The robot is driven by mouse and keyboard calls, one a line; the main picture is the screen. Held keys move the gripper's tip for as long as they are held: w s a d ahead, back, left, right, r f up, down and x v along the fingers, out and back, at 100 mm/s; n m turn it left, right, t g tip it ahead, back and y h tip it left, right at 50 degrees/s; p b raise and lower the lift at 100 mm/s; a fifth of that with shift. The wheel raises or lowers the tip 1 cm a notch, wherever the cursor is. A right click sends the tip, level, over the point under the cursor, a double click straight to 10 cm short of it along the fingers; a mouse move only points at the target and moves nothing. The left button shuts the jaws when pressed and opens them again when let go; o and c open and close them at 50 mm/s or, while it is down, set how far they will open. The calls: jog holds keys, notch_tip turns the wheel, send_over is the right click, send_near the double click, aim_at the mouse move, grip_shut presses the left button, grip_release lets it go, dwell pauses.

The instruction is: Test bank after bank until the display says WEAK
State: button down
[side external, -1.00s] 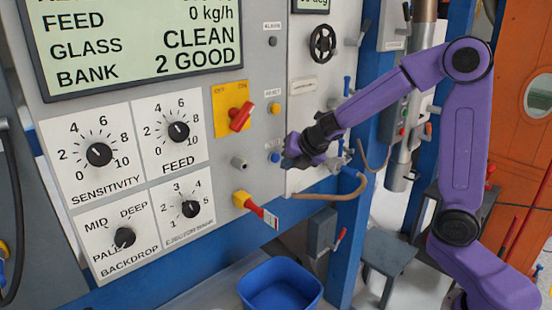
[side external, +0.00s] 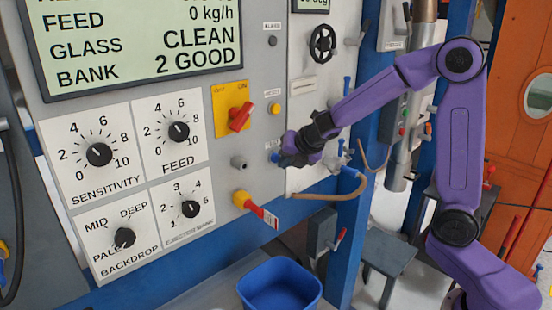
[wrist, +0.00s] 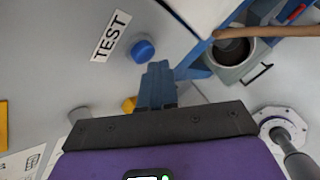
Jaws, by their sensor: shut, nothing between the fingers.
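The display (side external: 140,45) reads FEED 0 kg/h, GLASS CLEAN and BANK 2 GOOD. The ejector bank dial (side external: 190,209) is a black knob on a white plate with a numbered scale; its pointer is too small to read surely. The blue TEST button (wrist: 143,50) shows in the wrist view beside its TEST label (wrist: 111,36). In the side view the button (side external: 274,157) is at the tip of my gripper (side external: 284,155). My gripper's blue fingers (wrist: 158,68) are shut and empty, just beside the button in the wrist view. I cannot tell whether they touch it.
A red-handled switch on a yellow plate (side external: 232,108) and a red lever with a yellow hub (side external: 256,207) stand out from the panel to the left. A brown hose (side external: 335,194) hangs below my gripper. A blue bin (side external: 280,287) is under the panel.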

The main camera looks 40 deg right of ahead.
jog(key=shift+w, duration=0.4)
dwell(0.3)
jog(key=shift+s, duration=0.95)
jog(key=shift+s, duration=3)
jog(key=s+a+f+m+g, duration=0.1)
jog(key=s+m, duration=0.4)
jog(key=s, duration=0.5)
jog(key=s+a+f+m+g+y, duration=0.1)
jog(key=s+a+m+g, duration=0.2)
jog(key=s, duration=0.7)
jog(key=s+a+f+m+g, duration=0.1)
jog(key=s+m+g, duration=0.3)
jog(key=s, duration=0.6)
jog(key=a+m, duration=0.1)
jog(key=m, duration=0.1)
jog(key=shift+f+m+g, duration=0.15)
jog(key=shift+m+g, duration=0.15)
jog(key=shift+m, duration=0.1)
